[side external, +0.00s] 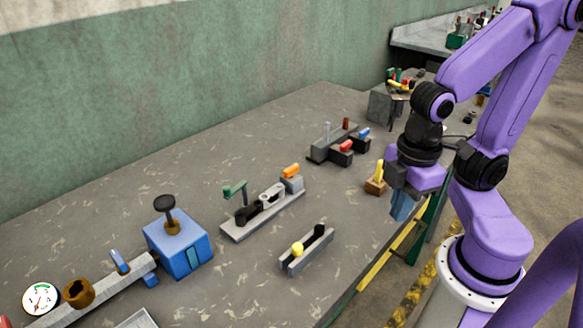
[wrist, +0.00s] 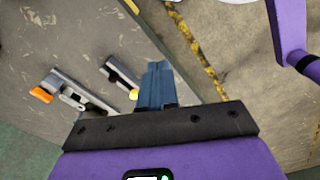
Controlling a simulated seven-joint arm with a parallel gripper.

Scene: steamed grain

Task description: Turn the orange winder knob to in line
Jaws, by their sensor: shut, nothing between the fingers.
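The orange winder knob (side external: 291,171) sits on a grey block at the far right end of a low grey base (side external: 262,218). The base also carries a green lever (side external: 235,188) and a black and light-grey part in the middle. In the wrist view the orange knob (wrist: 41,94) is at the left, on the end of the same base. My gripper (side external: 401,210) hangs to the right of the knob, well apart from it, over the table's right edge. Its blue fingers (wrist: 157,70) are shut together with nothing between them.
A grey channel with a yellow ball (side external: 298,248) lies in front of the base. A yellow lever on a wooden block (side external: 376,183) stands close left of my gripper. A block with red and blue handles (side external: 340,147) is behind. A blue box (side external: 180,245) stands left.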

